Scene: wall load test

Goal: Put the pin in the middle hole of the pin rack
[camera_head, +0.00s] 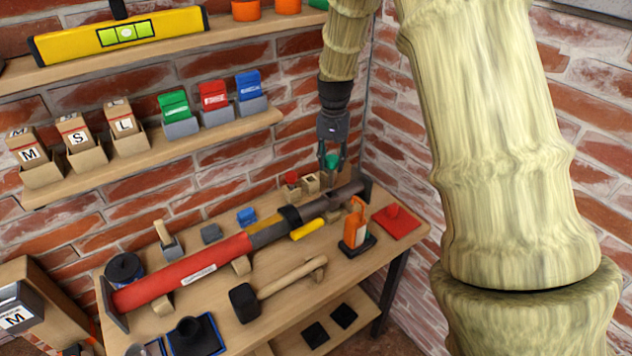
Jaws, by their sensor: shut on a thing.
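My gripper (332,156) points down over the back right of the workbench. Its fingers are shut on a small green-topped thing, which looks like the pin (332,161). The pin rack appears to be the row of small wooden blocks (310,183) at the back of the bench, just below and left of my gripper. A red-topped piece (291,178) stands at its left end. The middle block shows a dark spot, perhaps its hole. The green pin is above the right end of the row; whether its lower part touches anything is too small to tell.
A long red, yellow and grey tube (190,275) lies across the workbench in front of the rack. Brick walls close the back and right; a shelf (155,160) with boxes hangs left.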

